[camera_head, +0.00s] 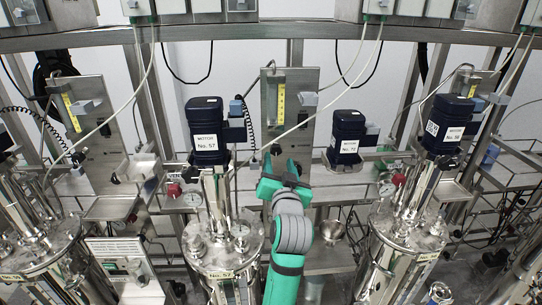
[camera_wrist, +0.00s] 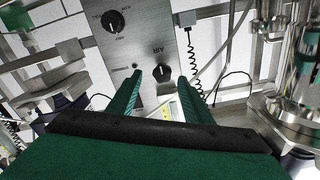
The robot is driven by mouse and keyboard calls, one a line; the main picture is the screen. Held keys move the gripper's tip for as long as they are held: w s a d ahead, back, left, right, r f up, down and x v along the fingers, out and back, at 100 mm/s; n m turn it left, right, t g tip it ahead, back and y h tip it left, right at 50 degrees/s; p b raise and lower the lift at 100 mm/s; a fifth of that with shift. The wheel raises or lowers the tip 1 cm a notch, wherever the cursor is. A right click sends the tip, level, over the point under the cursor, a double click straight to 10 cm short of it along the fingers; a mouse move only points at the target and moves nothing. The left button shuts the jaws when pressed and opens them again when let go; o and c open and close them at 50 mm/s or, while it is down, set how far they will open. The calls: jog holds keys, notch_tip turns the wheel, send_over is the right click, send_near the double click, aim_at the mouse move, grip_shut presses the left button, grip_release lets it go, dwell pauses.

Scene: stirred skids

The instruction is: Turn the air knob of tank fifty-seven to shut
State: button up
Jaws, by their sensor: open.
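The tank marked 57 (camera_head: 222,248) is a shiny steel vessel left of my arm, topped by a dark motor (camera_head: 205,128) labelled No. 57. A steel panel (camera_head: 297,105) with a yellow gauge stands behind my green gripper (camera_head: 280,168). In the wrist view, a small black knob (camera_wrist: 161,72) beside the letters AIR is on the panel (camera_wrist: 150,35). It appears between the fingertips of my open gripper (camera_wrist: 159,77). The fingers show no clear contact with it, and the remaining gap is hard to judge. The knob's pale mark looks roughly upright in the picture.
A larger black knob (camera_wrist: 113,21) is on the same panel. A coiled black cable (camera_wrist: 193,55) hangs right of it, and steel tank fittings (camera_wrist: 295,95) stand at the right. In the head view, another tank (camera_head: 400,245) stands to the right.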

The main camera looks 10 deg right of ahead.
jog(key=s, duration=0.4)
jog(key=shift+s+d, duration=0.15)
jog(key=shift+s, duration=0.15)
jog(key=shift+f, duration=0.1)
jog(key=s+a+f+n+g, duration=0.1)
jog(key=s+a+f, duration=0.1)
jog(key=s+f, duration=1)
jog(key=s+a+f+n+g, duration=0.1)
jog(key=s+a+f+n, duration=0.1)
jog(key=s+f, duration=1.1)
jog(key=s+a+f, duration=0.2)
jog(key=s, duration=0.6)
jog(key=s+a+f+n, duration=0.1)
jog(key=s+a+f, duration=0.1)
jog(key=s, duration=0.6)
jog(key=s+a+f+y, duration=0.1)
jog(key=s+a+f, duration=0.1)
jog(key=s, duration=0.6)
jog(key=shift+s+a+f+n+g, duration=0.15)
jog(key=shift+s+f+n+g, duration=0.15)
jog(key=shift+f+n, duration=0.15)
